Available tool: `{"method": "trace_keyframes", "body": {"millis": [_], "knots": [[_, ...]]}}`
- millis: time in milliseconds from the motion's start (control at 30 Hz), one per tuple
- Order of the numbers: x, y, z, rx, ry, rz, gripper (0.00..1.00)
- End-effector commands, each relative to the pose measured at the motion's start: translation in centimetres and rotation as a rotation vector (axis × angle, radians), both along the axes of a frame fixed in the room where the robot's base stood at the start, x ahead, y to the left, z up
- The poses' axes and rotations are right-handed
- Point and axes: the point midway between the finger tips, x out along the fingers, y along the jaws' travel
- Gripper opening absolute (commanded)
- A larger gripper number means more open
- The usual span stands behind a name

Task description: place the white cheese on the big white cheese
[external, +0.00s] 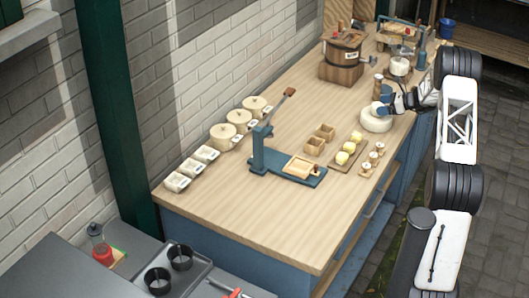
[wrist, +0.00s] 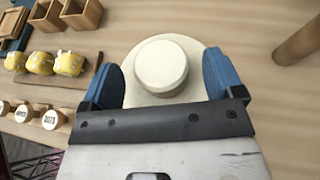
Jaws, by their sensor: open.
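The big white cheese (external: 376,124) is a wide pale disc on the counter, near its right edge. In the wrist view the big white cheese (wrist: 211,57) lies below a smaller round white cheese (wrist: 161,65). The small cheese appears to sit on top of the big one, roughly central. In the external view it is small and partly hidden by my fingers. My gripper (external: 383,100) is open at the big cheese. In the wrist view its blue fingers stand on either side of the small cheese, with visible gaps.
Yellow pieces on a board (external: 348,151), wooden stamps (external: 373,160) and small wooden boxes (external: 319,139) stand to the left. A blue press (external: 283,168) is farther left. A wooden cylinder (external: 377,86) stands close behind my gripper.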

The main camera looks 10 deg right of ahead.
Motion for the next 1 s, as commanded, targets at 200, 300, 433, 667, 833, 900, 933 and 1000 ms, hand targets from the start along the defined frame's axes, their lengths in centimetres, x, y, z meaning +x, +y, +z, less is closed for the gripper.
{"method": "trace_keyframes", "body": {"millis": [200,300,433,667,833,900,933,1000], "knots": [[-1.8,-2.7,1.3,0.0,0.0,-0.002,0.87],[-2.6,-4.0,1.9,-0.001,0.0,-0.003,0.87],[-3.6,-5.5,2.7,0.0,0.0,-0.001,0.87],[-4.7,-7.1,3.5,-0.001,0.0,-0.001,0.87],[-5.0,-7.5,3.7,-0.001,0.001,0.0,0.87],[-5.0,-7.6,3.7,-0.001,0.001,0.001,0.87],[-5.0,-7.6,3.7,-0.001,0.001,0.001,0.87],[-5.0,-7.5,3.7,-0.001,0.001,0.0,0.87]]}}
